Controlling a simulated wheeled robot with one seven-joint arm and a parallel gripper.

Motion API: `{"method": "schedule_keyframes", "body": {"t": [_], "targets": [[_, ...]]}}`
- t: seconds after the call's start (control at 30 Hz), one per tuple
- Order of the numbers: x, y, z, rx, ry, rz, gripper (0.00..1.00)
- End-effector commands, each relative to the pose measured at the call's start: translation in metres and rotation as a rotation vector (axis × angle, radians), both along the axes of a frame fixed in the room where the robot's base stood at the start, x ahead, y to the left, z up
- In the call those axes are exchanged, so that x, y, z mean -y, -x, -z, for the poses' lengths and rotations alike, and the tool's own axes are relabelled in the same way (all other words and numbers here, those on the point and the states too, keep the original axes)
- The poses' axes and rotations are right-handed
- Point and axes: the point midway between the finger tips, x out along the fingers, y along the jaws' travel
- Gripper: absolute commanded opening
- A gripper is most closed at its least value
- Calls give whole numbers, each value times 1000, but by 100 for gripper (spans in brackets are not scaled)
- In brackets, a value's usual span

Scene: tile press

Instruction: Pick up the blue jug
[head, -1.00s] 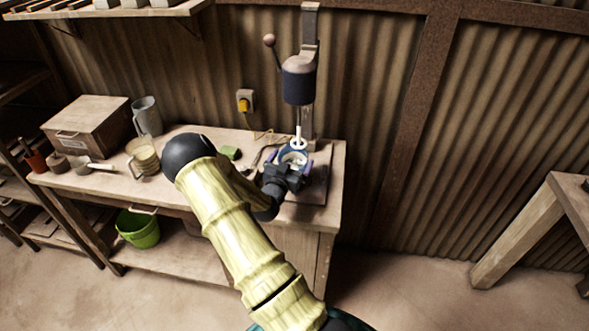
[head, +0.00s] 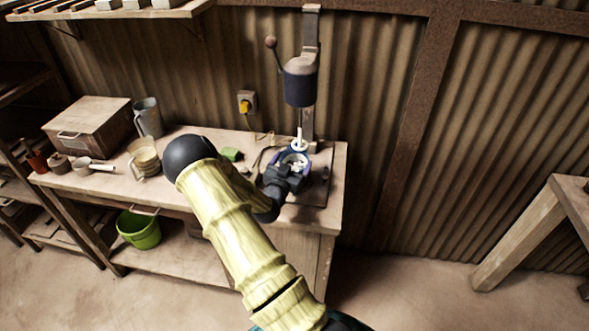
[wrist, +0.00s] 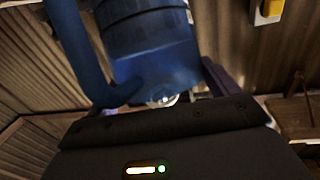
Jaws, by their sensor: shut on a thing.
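The blue jug (head: 296,150) is at the press on the right end of the bench, and only its rim and part of its side show past my gripper in the head view. My gripper (head: 291,167) is shut on it, with purple fingers at its sides. In the wrist view the jug's blue body (wrist: 150,45) fills the upper middle, with a curved blue handle on its left. A purple finger (wrist: 217,76) shows at its right. I cannot tell whether the jug's base touches the press plate.
The press (head: 300,85) stands close behind and above the jug, its pale rod just over it. A green block (head: 231,154), a cream jug (head: 143,157), a grey jug (head: 148,117) and a wooden box (head: 92,127) are on the bench to the left. A green bucket (head: 139,230) sits below.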

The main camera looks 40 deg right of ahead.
Motion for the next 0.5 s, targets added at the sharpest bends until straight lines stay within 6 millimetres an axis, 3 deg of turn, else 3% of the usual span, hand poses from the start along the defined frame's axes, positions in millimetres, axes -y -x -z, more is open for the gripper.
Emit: {"method": "schedule_keyframes", "body": {"t": [0.5], "targets": [[0, 0, -12, 2, 2, 0, 16]]}}
